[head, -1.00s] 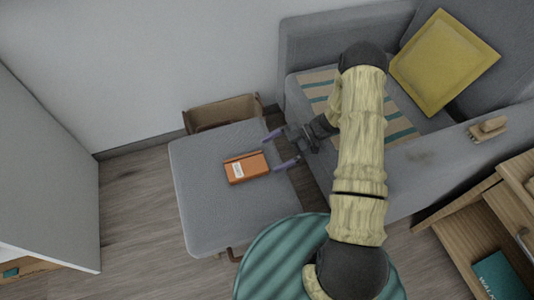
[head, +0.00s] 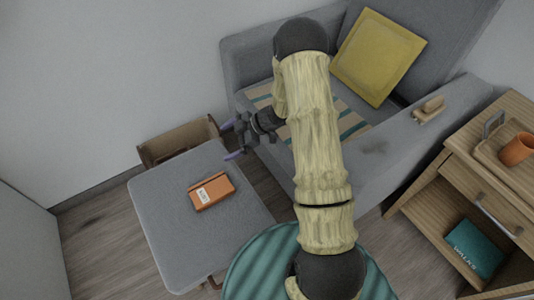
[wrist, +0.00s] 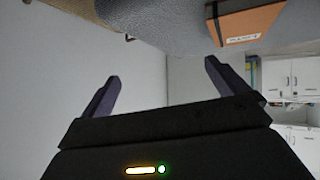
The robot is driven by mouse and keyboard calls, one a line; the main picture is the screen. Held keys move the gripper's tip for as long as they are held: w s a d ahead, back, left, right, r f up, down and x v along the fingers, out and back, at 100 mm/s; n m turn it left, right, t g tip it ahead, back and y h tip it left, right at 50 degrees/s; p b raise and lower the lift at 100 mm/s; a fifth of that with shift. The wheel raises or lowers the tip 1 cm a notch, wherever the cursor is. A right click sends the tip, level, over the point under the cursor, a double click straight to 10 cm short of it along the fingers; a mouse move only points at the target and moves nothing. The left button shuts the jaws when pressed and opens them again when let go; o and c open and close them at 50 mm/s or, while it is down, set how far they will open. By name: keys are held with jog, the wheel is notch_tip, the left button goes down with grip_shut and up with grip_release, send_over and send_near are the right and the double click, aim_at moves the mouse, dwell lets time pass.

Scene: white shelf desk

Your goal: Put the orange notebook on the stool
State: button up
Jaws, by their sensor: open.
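The orange notebook (head: 212,191) lies flat on the grey stool (head: 165,235), right of the middle of its top. It has a white label and a dark band. My gripper (head: 231,140) is open and empty, above and beyond the stool's far right corner, apart from the notebook. In the wrist view, my gripper's fingers (wrist: 160,80) are spread with nothing between them. The notebook (wrist: 250,22) shows there at the top right, on the grey stool surface (wrist: 165,18).
A cardboard box (head: 178,140) stands behind the stool by the wall. A grey sofa (head: 245,62) with a yellow cushion (head: 378,55) is at the right. A wooden cabinet (head: 480,150) holds an orange mug (head: 517,149) and a teal book (head: 474,248). Wooden floor is clear left of the stool.

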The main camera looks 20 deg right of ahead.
jog(key=s+d+r+m+t+h, duration=0.1)
jog(key=d+r+m+t+h, duration=0.1)
jog(key=d+r+m+h, duration=0.3)
jog(key=s+d+r+m+t+h, duration=0.1)
jog(key=d+r+m+t+h, duration=0.2)
jog(key=r, duration=0.5)
jog(key=s+r+m+g+h, duration=0.1)
jog(key=s+m, duration=0.3)
jog(key=s, duration=0.5)
jog(key=s+a+r+m+g+h, duration=0.1)
jog(key=s+m+g, duration=0.3)
jog(key=s, duration=0.5)
jog(key=shift+s+r+m, duration=0.25)
jog(key=shift+r+m, duration=0.15)
jog(key=shift+r, duration=0.4)
jog(key=shift+a+r, duration=0.1)
notch_tip(320, 180, up, 2)
jog(key=p, duration=0.2)
jog(key=shift+r+p, duration=0.2)
jog(key=shift+p, duration=0.1)
jog(key=shift+c, duration=0.2)
